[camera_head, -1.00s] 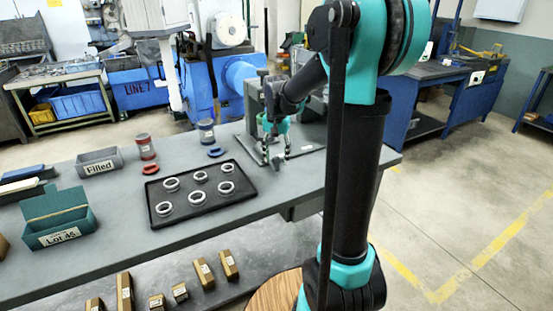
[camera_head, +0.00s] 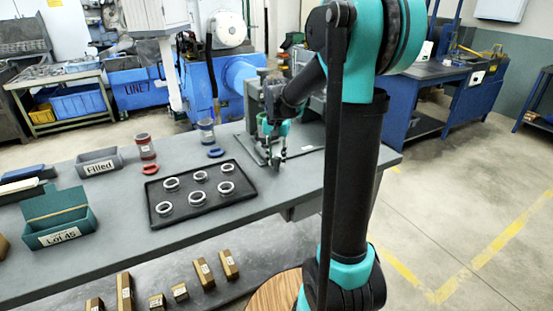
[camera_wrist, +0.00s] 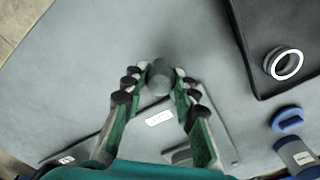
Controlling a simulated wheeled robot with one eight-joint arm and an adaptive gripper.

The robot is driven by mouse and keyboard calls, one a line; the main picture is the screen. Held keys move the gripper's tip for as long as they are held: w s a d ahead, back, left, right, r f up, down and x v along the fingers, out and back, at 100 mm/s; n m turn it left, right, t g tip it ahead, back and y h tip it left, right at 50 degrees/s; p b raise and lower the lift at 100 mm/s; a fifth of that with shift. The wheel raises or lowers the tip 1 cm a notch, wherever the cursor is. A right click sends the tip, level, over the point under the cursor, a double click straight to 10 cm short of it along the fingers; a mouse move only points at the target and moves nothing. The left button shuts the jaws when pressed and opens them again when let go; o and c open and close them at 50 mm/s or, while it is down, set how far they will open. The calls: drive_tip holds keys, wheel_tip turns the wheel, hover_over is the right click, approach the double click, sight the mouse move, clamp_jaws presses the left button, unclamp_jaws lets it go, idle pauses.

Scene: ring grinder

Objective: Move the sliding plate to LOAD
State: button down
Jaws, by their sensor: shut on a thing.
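My gripper (camera_head: 277,158) is at the near edge of the grey fixture (camera_head: 252,148) on the bench. In the wrist view, my gripper (camera_wrist: 160,80) points down with its two fingers closed on the sides of a round grey knob (camera_wrist: 160,72). The knob appears to be the handle of the sliding plate. A grey plate (camera_wrist: 140,133) with a small white label (camera_wrist: 159,117) lies behind the knob, between the fingers. The label's text is too small to read. My fingers and hand hide much of the plate and its track.
A black tray (camera_head: 190,218) with several metal rings lies left of the fixture.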

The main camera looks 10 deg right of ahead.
drive_tip(key=w+d, duration=0.1)
drive_tip(key=d, duration=0.3)
drive_tip(key=w+d, duration=0.2)
drive_tip(key=d, duration=0.2)
drive_tip(key=w+d, duration=0.1)
drive_tip(key=d, duration=0.4)
drive_tip(key=shift+w, duration=0.15)
drive_tip(key=c, duration=1.2)
unclamp_jaws()
drive_tip(key=shift+o, duration=0.2)
drive_tip(key=shift+r, duration=0.15)
wheel_tip(320, 180, up, 12)
